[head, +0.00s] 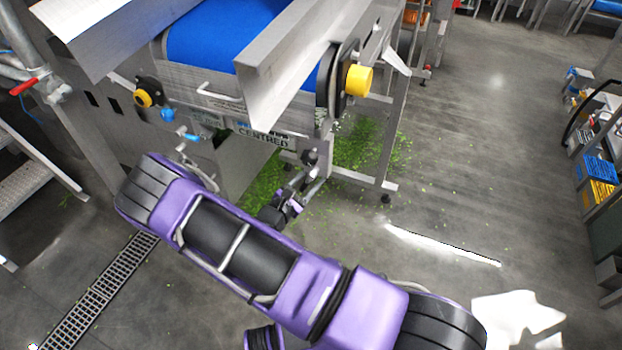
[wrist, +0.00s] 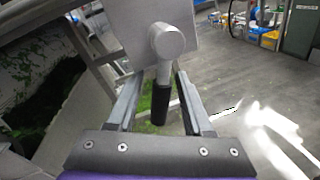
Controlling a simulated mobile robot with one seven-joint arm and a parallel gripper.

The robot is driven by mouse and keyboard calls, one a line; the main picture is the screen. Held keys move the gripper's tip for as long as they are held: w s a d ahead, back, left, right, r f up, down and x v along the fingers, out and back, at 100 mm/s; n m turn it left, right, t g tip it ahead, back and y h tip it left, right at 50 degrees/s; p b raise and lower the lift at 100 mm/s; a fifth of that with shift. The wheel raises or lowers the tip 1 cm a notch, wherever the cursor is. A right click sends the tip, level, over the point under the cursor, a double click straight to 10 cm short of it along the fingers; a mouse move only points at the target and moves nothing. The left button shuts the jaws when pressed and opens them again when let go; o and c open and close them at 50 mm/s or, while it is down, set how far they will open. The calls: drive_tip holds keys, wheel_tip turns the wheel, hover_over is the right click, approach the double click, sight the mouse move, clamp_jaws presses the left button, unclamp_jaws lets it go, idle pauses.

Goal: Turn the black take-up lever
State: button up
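The black take-up lever (wrist: 160,103) shows in the wrist view as a black grip hanging down from a grey arm and round hub (wrist: 167,40) on a metal plate. My gripper (wrist: 159,82) is open, with one finger on each side of the lever. The grip hangs nearly upright between the fingers, with a gap on the left and a narrower one on the right. In the head view my gripper (head: 311,183) is small, below the front of the conveyor frame; the lever there is too small and partly hidden to make out clearly.
The conveyor with its blue belt (head: 215,38) stands above and behind my gripper. A yellow knob (head: 358,80) sits on its right side. A frame leg (head: 390,150) stands to the right. Green scraps (head: 365,145) lie on the floor; the floor at right is open.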

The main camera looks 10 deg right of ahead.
drive_tip(key=v, duration=1.7)
drive_tip(key=shift+a+p, duration=0.2)
drive_tip(key=shift+p, duration=0.15)
drive_tip(key=shift+s+r, duration=0.1)
